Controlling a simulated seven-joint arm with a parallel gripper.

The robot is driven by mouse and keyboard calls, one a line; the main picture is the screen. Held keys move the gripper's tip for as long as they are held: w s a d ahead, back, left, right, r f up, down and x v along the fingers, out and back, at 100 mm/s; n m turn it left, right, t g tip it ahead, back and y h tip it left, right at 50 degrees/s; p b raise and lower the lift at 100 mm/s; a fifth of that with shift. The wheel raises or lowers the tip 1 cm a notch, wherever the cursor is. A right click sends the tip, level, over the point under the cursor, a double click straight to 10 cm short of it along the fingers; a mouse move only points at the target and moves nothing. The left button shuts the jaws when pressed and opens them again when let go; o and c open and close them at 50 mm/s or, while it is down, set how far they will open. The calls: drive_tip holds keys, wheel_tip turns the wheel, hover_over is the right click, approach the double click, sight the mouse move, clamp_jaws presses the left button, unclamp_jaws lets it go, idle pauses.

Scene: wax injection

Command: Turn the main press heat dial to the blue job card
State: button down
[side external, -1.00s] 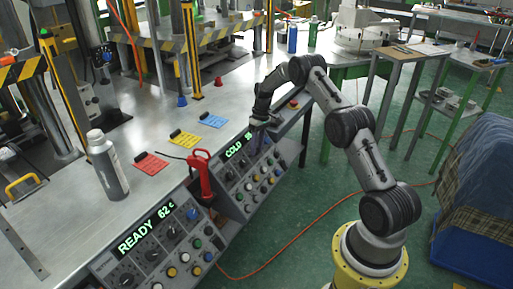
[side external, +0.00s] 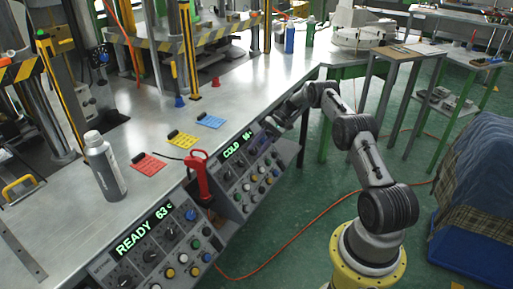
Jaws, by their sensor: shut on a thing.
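The blue job card (side external: 209,121) lies on the metal bench top, to the right of a yellow card (side external: 183,142) and a red card (side external: 149,164). Two control panels face the front: the left panel's display (side external: 144,230) reads READY 63 c, and the right panel's display (side external: 237,144) reads COLD, its figure hard to read. My gripper (side external: 268,131) is at the upper right of the right panel, shut on a knob there. The knob is mostly hidden by the gripper, so its setting cannot be read.
A red-handled tool (side external: 199,175) stands between the two panels. A grey bottle (side external: 105,165) stands on the bench at left. Several other knobs and buttons sit close below my gripper. A blue cone (side external: 179,101) and a red cone (side external: 215,82) stand farther back.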

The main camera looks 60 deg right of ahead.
drive_tip(key=shift+s+f+m+t+y, duration=0.15)
drive_tip(key=shift+m+t+y, duration=0.65)
drive_tip(key=shift+m+t, duration=0.45)
drive_tip(key=shift+m, duration=0.35)
drive_tip(key=c, duration=0.5)
unclamp_jaws()
drive_tip(key=shift+d, duration=0.1)
drive_tip(key=v, duration=1.3)
drive_tip(key=shift+s+d+r, duration=0.15)
drive_tip(key=shift+d+r, duration=0.05)
drive_tip(key=shift+d, duration=0.05)
